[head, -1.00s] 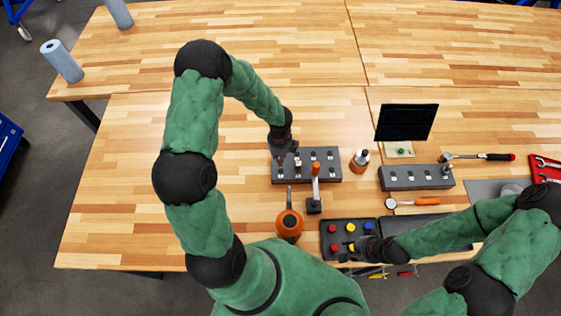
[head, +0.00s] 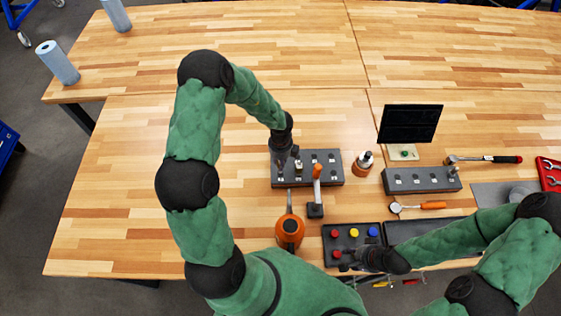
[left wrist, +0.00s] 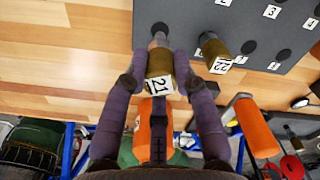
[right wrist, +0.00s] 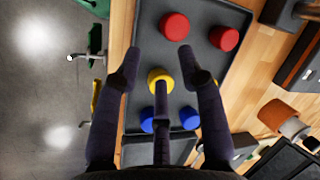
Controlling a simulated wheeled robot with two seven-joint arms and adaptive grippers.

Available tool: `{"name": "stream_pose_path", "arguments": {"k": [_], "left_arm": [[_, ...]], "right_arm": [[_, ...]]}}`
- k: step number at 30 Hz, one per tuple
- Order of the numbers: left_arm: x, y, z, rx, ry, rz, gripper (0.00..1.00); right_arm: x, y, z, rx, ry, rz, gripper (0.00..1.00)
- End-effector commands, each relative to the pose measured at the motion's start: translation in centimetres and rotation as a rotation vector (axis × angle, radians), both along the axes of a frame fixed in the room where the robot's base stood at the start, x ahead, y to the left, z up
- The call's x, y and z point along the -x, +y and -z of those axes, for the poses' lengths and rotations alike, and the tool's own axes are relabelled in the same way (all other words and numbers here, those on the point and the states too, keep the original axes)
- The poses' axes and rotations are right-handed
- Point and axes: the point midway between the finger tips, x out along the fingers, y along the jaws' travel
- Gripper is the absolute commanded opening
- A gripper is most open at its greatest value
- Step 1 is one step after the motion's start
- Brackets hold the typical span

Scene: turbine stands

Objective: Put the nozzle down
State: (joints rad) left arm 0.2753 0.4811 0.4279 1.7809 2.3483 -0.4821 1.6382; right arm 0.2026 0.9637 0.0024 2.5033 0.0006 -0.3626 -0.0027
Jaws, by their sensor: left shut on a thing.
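The nozzle (left wrist: 160,68), brass-coloured with a white tag reading 21, is held between the fingers of my left gripper (left wrist: 165,85). Its grey tip points toward the edge of the grey holder block (left wrist: 181,45); I cannot tell whether it touches the block. A second nozzle (left wrist: 214,50), tagged 22, stands on the block. In the head view my left gripper (head: 282,157) is at the left end of the block (head: 330,166). My right gripper (right wrist: 165,70) is open above the dark tray, with a yellow cap (right wrist: 160,79) in view between its fingers.
The tray (head: 352,243) also holds red and blue caps. A second grey block (head: 422,179) and a dark screen (head: 410,123) are to the right.

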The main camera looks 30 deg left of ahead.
Motion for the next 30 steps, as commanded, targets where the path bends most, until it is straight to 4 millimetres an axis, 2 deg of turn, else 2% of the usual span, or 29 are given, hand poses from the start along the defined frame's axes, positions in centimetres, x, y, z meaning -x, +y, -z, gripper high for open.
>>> {"name": "stream_pose_path", "arguments": {"k": [17, 18, 20, 21, 30], "left_arm": [[0.0, 0.0, 1.2, -0.001, 0.0, 0.0, 0.0], [0.0, 0.0, 1.2, 0.0, 0.0, 0.0, 0.31], [0.0, 0.0, 1.2, 0.0, 0.0, 0.0, 0.48], [0.0, 0.0, 1.2, 0.0, 0.0, 0.0, 0.52], [0.0, 0.0, 1.2, 0.0, 0.0, 0.0, 0.52]], "right_arm": [[0.0, 0.0, 0.4, 0.0, 0.0, 0.0, 0.4], [0.0, 0.0, 0.4, 0.0, 0.0, 0.0, 0.4], [0.0, 0.0, 0.4, 0.0, 0.0, 0.0, 0.4], [0.0, 0.0, 0.4, 0.0, 0.0, 0.0, 0.4], [0.0, 0.0, 0.4, 0.0, 0.0, 0.0, 0.4]]}}
